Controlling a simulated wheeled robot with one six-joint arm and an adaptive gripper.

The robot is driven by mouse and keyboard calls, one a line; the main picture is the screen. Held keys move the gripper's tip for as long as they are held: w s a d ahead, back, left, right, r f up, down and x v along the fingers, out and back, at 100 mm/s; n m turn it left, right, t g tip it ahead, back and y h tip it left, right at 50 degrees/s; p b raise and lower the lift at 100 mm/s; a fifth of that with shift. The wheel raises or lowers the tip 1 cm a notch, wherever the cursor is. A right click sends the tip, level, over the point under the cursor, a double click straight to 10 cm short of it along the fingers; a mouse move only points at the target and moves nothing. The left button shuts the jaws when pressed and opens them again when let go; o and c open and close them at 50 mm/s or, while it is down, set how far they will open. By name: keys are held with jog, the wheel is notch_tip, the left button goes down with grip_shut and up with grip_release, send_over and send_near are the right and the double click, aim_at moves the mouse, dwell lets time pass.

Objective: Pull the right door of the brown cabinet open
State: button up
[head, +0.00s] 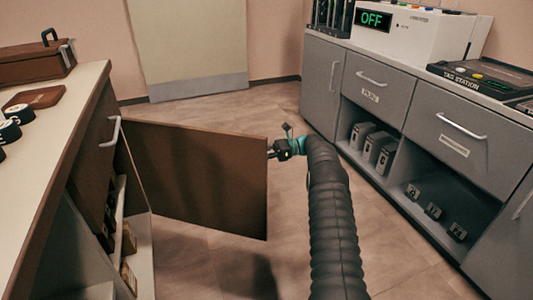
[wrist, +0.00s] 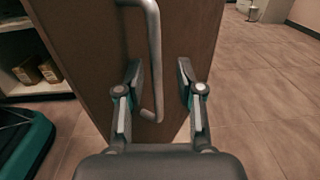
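The brown cabinet (head: 84,150) stands at the left in the head view. Its right door (head: 200,175) is swung far out, about square to the cabinet front, with shelves showing behind it. In the wrist view the door (wrist: 95,50) fills the middle, with its metal bar handle (wrist: 154,60) running down between my fingers. My gripper (head: 272,150) is at the door's free edge in the head view. In the wrist view my gripper (wrist: 158,95) is open, its fingers spread on either side of the handle's lower end, with gaps visible.
A grey counter (head: 400,95) with drawers and open shelves runs along the right. A white machine (head: 415,32) and a tag station (head: 480,78) stand on it. The tiled floor (head: 230,105) between counter and door is clear. Small boxes (wrist: 38,73) sit on the cabinet shelves.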

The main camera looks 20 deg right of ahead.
jog(key=shift+d, duration=2.8)
